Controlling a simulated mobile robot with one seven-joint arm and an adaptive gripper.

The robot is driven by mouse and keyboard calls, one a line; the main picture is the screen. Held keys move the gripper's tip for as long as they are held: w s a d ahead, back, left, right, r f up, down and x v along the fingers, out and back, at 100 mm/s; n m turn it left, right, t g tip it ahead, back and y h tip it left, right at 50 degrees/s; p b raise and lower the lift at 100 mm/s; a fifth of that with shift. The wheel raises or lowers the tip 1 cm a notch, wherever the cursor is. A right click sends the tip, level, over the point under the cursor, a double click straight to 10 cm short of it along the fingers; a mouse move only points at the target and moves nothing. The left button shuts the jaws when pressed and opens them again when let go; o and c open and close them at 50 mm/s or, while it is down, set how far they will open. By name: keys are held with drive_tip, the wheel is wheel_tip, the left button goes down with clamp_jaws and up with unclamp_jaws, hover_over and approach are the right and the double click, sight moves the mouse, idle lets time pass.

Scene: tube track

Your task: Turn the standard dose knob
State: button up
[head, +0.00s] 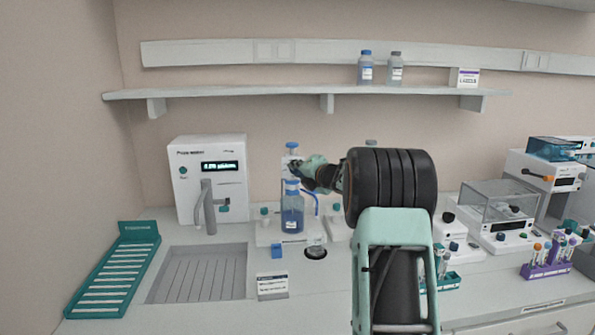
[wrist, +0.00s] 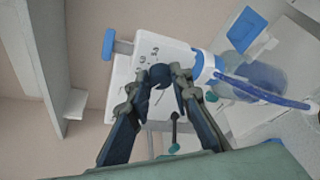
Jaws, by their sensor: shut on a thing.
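The bottle-top dispenser in the head view has a white body (head: 291,155) with a blue top and sits on a blue bottle (head: 292,215). My gripper (head: 298,169) is at the side of this body. In the wrist view the white body (wrist: 146,48) carries small dark printed marks. A dark round knob (wrist: 159,75) on its face lies between the fingertips of my gripper (wrist: 161,80). The fingers are closed on the knob from both sides. The knob is too small and partly hidden to tell its setting.
A blue tube (wrist: 265,95) curves beside the gripper in the wrist view. A white dispensing machine (head: 210,180) and a teal rack (head: 118,265) stand to the left. A purple tube rack (head: 545,262) is at the right. The shelf (head: 230,94) runs above.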

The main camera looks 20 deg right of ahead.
drive_tip(key=shift+f+m+b, duration=0.15)
drive_tip(key=shift+m+b, duration=0.15)
clamp_jaws()
drive_tip(key=shift+d+f+m+t+y+b, duration=0.15)
drive_tip(key=shift+m+t+b, duration=0.15)
drive_tip(key=shift+m+b, duration=0.3)
drive_tip(key=shift+a+f+m+t+y+b, duration=0.15)
drive_tip(key=shift+m+t+b, duration=0.15)
drive_tip(key=shift+m+b, duration=0.3)
drive_tip(key=m+b, duration=0.1)
drive_tip(key=m+t+b, duration=0.1)
drive_tip(key=m+b, duration=0.1)
drive_tip(key=m+t+b, duration=0.1)
drive_tip(key=b, duration=0.1)
drive_tip(key=shift+d+f+m+y, duration=0.1)
drive_tip(key=shift+f+m+y, duration=0.2)
drive_tip(key=shift+f+m, duration=0.1)
drive_tip(key=shift+m+t+h+b, duration=0.5)
drive_tip(key=shift+m+t+b, duration=0.1)
drive_tip(key=shift+m+b, duration=1.4)
drive_tip(key=shift+m+t+h+b, duration=0.5)
drive_tip(key=shift+m+t+b, duration=0.1)
drive_tip(key=shift+m+b, duration=1.35)
drive_tip(key=o, duration=1)
unclamp_jaws()
drive_tip(key=shift+c, duration=0.2)
